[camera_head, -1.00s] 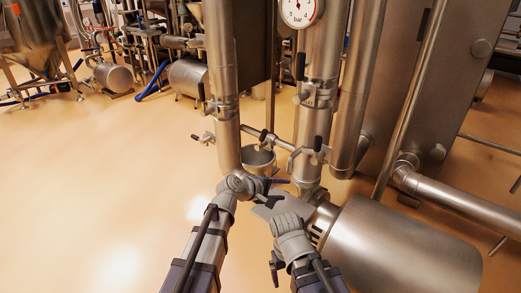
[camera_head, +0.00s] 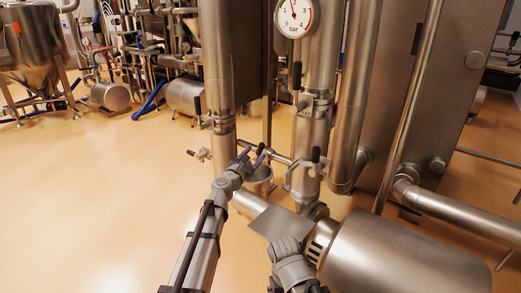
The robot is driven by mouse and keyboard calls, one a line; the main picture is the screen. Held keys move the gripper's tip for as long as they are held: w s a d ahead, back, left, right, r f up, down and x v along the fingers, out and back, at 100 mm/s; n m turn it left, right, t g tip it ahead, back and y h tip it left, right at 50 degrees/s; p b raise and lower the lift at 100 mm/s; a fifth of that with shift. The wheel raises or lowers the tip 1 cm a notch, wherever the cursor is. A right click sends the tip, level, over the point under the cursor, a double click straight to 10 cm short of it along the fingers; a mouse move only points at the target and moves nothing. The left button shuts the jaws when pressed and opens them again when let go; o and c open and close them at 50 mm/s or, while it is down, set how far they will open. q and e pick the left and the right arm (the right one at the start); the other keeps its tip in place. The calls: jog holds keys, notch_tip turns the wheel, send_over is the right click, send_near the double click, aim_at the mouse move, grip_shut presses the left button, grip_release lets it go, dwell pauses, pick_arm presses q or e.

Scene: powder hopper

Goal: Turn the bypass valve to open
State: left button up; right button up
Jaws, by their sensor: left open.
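My left gripper (camera_head: 252,157) is open, with dark fingers, in front of the thin horizontal cross pipe (camera_head: 279,157) between two upright steel pipes. A valve with a black-tipped upright handle (camera_head: 316,155) sits at the right end of this cross pipe, to the right of the gripper and apart from it. A small grey fitting with a handle (camera_head: 199,154) sticks out on the left. I cannot tell from any label which valve is the bypass. My right arm shows at the bottom; its gripper is not in view.
A pressure gauge (camera_head: 295,16) is at the top. Black handles show on the left pipe (camera_head: 197,105) and the right pipe (camera_head: 297,75). A large steel cylinder (camera_head: 405,255) lies at lower right. The floor at left is clear.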

aim_at(259, 150)
pick_arm(q)
jog(key=x, duration=0.5)
jog(key=shift+w+d, duration=0.15)
jog(key=shift+w, duration=0.2)
grip_shut()
dwell(1.1)
